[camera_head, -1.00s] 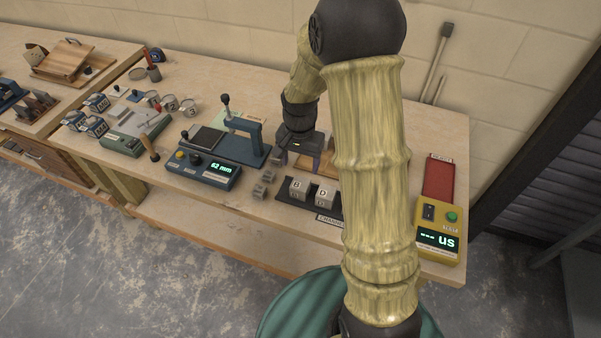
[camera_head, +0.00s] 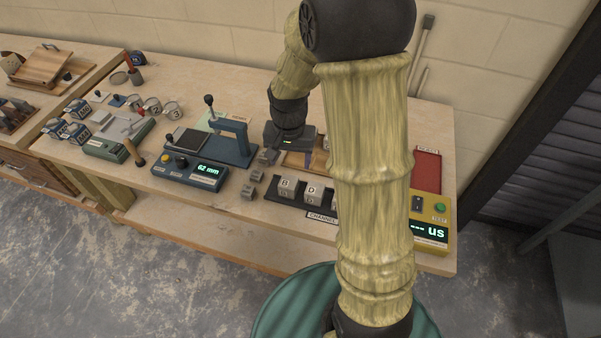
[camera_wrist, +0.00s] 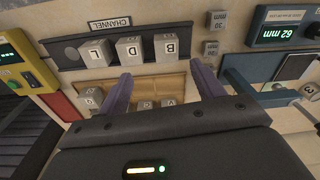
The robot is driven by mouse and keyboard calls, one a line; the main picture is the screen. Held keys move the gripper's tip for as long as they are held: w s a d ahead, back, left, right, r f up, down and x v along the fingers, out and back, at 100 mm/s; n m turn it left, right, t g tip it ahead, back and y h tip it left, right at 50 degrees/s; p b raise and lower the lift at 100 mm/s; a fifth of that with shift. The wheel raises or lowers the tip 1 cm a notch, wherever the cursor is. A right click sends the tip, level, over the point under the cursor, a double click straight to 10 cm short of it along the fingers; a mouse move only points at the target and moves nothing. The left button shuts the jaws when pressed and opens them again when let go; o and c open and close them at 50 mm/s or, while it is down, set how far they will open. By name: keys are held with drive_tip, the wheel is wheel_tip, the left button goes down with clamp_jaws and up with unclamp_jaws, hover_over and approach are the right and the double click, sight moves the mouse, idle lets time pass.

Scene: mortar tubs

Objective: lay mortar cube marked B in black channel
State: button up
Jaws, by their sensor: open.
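The mortar cube marked B (camera_head: 287,187) stands in the black channel (camera_head: 268,197), at its left end. In the wrist view cube B (camera_wrist: 165,47) is at the right of the row. A cube marked D (camera_head: 313,191) stands beside it, with a small gap. A third cube, seemingly marked L (camera_wrist: 97,52), stands past D and is mostly hidden by my arm in the head view. My gripper (camera_wrist: 161,88) is open and empty, with its purple fingers apart. It is behind the channel, over the wooden tray (camera_wrist: 178,84), touching no cube that I can see.
Several more cubes (camera_wrist: 94,97) sit in the wooden tray. Small grey gauge blocks (camera_head: 257,175) lie left of the channel, beside a blue measuring device (camera_head: 205,172) reading 62 mm. A yellow tester (camera_head: 430,222) and a red strip (camera_head: 427,170) are at the right.

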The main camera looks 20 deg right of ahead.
drive_tip(key=s+r+n+t, duration=0.1)
drive_tip(key=s+r+n, duration=0.1)
drive_tip(key=s, duration=0.3)
drive_tip(key=s+r+n+t, duration=0.1)
drive_tip(key=s+r+n, duration=0.1)
drive_tip(key=s, duration=0.4)
drive_tip(key=shift+s+n, duration=0.3)
drive_tip(key=shift+n, duration=0.5)
